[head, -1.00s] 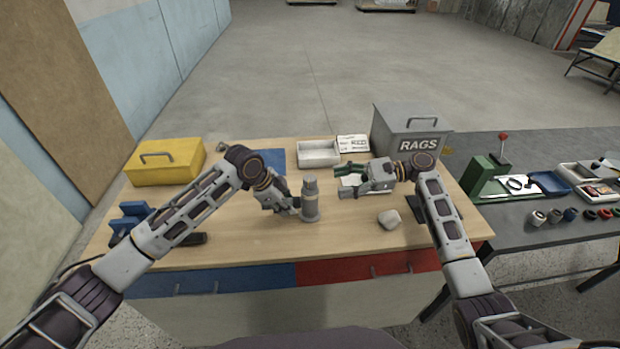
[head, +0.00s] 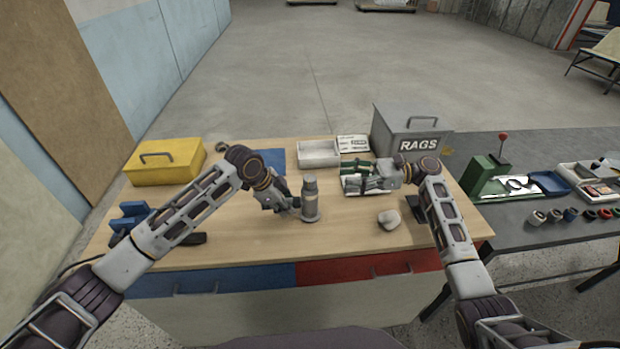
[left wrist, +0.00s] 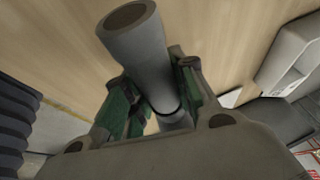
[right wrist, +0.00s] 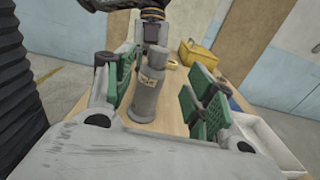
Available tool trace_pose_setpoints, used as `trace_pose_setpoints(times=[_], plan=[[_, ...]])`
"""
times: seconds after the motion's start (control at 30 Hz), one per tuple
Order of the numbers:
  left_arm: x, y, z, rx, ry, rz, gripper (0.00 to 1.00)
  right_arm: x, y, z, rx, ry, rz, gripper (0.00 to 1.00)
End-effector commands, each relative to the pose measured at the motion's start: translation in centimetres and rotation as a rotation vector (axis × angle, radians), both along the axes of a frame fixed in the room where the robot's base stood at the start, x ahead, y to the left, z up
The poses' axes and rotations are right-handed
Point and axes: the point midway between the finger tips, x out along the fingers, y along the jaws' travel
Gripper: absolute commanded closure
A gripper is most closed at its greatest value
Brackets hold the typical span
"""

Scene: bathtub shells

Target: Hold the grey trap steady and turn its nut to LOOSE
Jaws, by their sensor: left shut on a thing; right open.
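The grey trap (head: 310,204) stands upright on the wooden bench, a thick cylinder with a narrower top. My left gripper (head: 297,205) is shut on it from the left. In the left wrist view the green finger pads are on both sides of the grey tube (left wrist: 139,55). My right gripper (head: 346,178) is open and empty, to the right of the trap and apart from it. In the right wrist view the trap (right wrist: 147,97) shows between the spread fingers, farther off, with a small label; the label's text is too small to read.
A white tray (head: 318,153) and a printed card (head: 354,143) lie behind the trap. A grey RAGS box (head: 400,138) stands back right, a yellow box (head: 165,163) back left. The bench front is clear.

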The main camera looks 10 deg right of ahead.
Motion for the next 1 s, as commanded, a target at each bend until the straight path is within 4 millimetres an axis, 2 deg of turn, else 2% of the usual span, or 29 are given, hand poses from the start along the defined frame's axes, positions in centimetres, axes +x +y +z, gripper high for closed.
trace_pose_setpoints(times=[0.27,0.8,1.0], plan=[[0.0,0.0,0.0,-0.001,0.000,0.000,1.00,0.0,2.5,0.0,0.001,0.000,0.002,0.45],[0.0,0.0,0.0,0.000,0.000,0.000,1.00,0.2,9.5,0.0,0.001,0.000,0.001,0.45],[0.0,0.0,0.0,0.000,0.000,0.000,1.00,0.2,11.1,0.0,0.000,0.000,0.000,0.45]])
